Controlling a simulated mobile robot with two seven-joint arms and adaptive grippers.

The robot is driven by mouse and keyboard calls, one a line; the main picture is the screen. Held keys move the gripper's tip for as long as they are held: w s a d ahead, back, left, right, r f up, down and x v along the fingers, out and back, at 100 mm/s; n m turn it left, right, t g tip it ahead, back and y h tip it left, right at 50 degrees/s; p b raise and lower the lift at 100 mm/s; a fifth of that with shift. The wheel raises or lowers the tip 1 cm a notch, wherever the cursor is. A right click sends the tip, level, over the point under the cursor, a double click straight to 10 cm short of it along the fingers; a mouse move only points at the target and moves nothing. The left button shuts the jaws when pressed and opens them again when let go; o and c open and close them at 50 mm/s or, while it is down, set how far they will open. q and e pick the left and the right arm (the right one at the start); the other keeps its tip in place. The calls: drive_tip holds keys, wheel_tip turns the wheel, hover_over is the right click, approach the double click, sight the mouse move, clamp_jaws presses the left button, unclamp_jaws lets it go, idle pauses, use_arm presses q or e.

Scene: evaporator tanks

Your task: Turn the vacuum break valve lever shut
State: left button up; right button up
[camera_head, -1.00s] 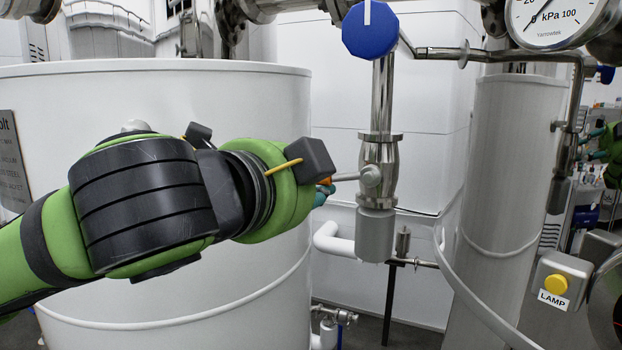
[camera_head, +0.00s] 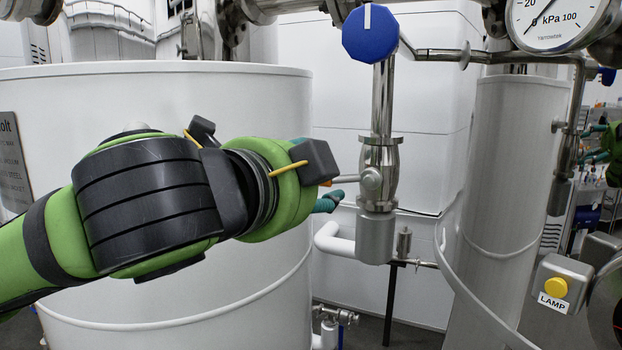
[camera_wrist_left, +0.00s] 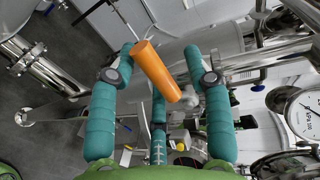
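The vacuum break valve (camera_head: 379,178) is a steel body on a vertical pipe. Its lever (camera_head: 347,179) points left, roughly level, and its orange grip is mostly hidden behind my left wrist. The left wrist view shows the orange grip (camera_wrist_left: 157,72) lying tilted between the teal fingers of my left gripper (camera_wrist_left: 160,62). Those fingers are spread, with gaps beside the grip; contact at the left fingertip cannot be told. In the head view the left gripper (camera_head: 326,190) is partly hidden by its wrist. My right gripper (camera_head: 597,156) is small at the right edge, its opening unclear.
A large white tank (camera_head: 170,85) stands behind my left arm. A blue knob (camera_head: 370,32) is above the valve, and a kPa gauge (camera_head: 553,18) is at upper right. A white column (camera_head: 510,170) and a yellow lamp button (camera_head: 556,286) are to the right.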

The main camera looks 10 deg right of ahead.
use_arm(q)
drive_tip(key=shift+a, duration=0.1)
drive_tip(key=v, duration=1.2)
drive_tip(key=shift+f, duration=0.1)
